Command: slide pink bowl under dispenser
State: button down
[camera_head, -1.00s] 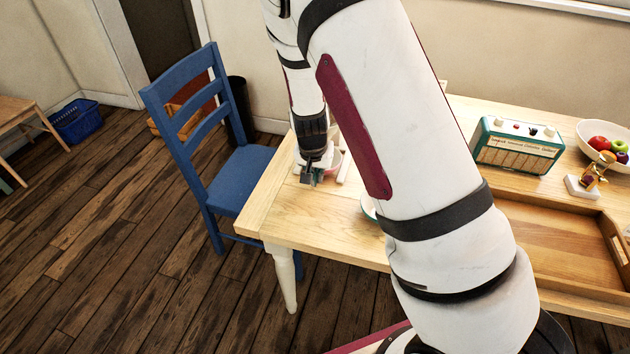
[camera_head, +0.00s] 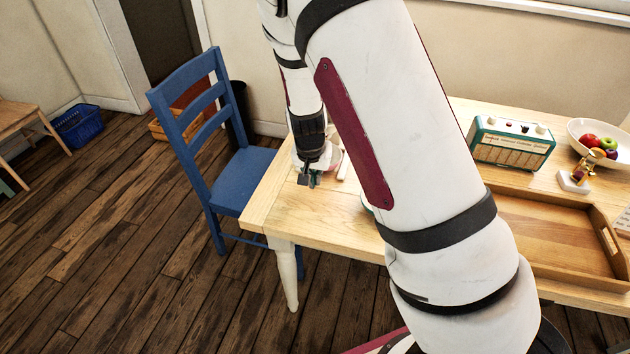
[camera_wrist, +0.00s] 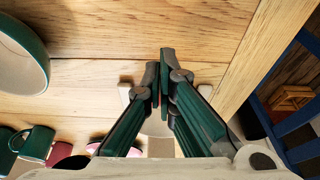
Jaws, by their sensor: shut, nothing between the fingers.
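My gripper (camera_head: 308,180) is low over the left end of the wooden table (camera_head: 320,222) in the head view. In the wrist view, my gripper (camera_wrist: 165,58) is shut with nothing between its fingers. A small pink edge (camera_wrist: 94,147) also shows at the bottom of the wrist view. A white part (camera_wrist: 156,126) shows behind the fingers, possibly the dispenser; its shape and the bowl's position relative to it cannot be told.
A white bowl with a green rim (camera_wrist: 40,48) and a green mug (camera_wrist: 38,143) stand left in the wrist view. A blue chair (camera_head: 240,180) stands beside the table's left edge. A radio (camera_head: 510,142) and a wooden tray (camera_head: 550,235) are at right.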

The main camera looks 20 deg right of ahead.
jog(key=p+v, duration=0.1)
jog(key=v, duration=0.7)
